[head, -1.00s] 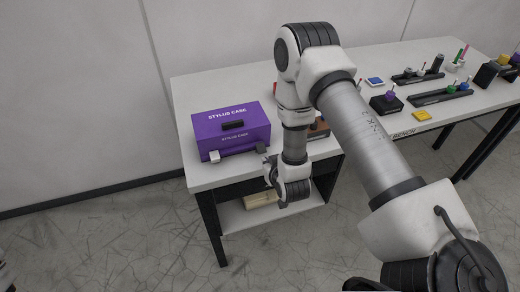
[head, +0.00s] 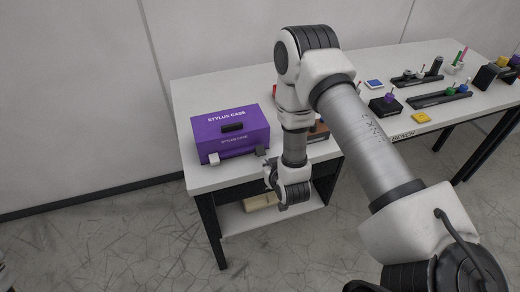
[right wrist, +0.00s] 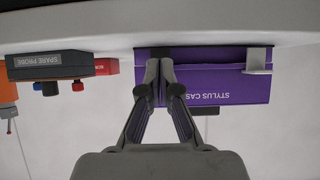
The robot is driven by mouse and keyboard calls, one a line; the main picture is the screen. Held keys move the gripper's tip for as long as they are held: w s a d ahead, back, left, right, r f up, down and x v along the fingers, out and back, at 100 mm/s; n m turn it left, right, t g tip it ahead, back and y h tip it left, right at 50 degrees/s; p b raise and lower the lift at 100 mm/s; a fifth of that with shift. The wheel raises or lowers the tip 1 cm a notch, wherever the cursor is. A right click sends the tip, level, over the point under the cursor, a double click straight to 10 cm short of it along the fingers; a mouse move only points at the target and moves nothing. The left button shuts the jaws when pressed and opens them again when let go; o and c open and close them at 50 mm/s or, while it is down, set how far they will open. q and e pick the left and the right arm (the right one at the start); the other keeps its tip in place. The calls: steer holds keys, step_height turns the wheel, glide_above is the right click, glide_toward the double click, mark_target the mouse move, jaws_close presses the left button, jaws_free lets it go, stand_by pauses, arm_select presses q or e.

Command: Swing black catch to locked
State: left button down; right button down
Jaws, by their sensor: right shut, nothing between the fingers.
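The purple stylus case (head: 204,133) stands at the left end of the bench, lid down, with a dark handle (head: 232,127). A light catch (head: 214,158) is at its front left and the black catch (head: 260,150) at its front right. My right gripper (right wrist: 165,65) is shut and empty, in front of the black catch's end of the case. Whether it touches the catch I cannot tell. My left gripper is not in view.
A spare probe box (right wrist: 47,66) and a red block (right wrist: 106,66) stand beside the case. Farther right on the white bench (head: 360,140) are a yellow block (head: 421,117), a blue tile (head: 375,83) and dark holders with pegs. My right arm hides the bench's middle.

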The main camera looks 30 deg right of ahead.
mark_target(260, 153)
steer(key=shift+f, duration=0.15)
steer(key=shift+f+b, duration=0.6)
steer(key=shift+w, duration=0.15)
steer(key=shift+w+d, duration=0.2)
steer(key=shift+w, duration=0.25)
steer(key=shift+w, duration=0.15)
steer(key=shift+w+d, duration=0.1)
steer(key=shift+w, duration=0.25)
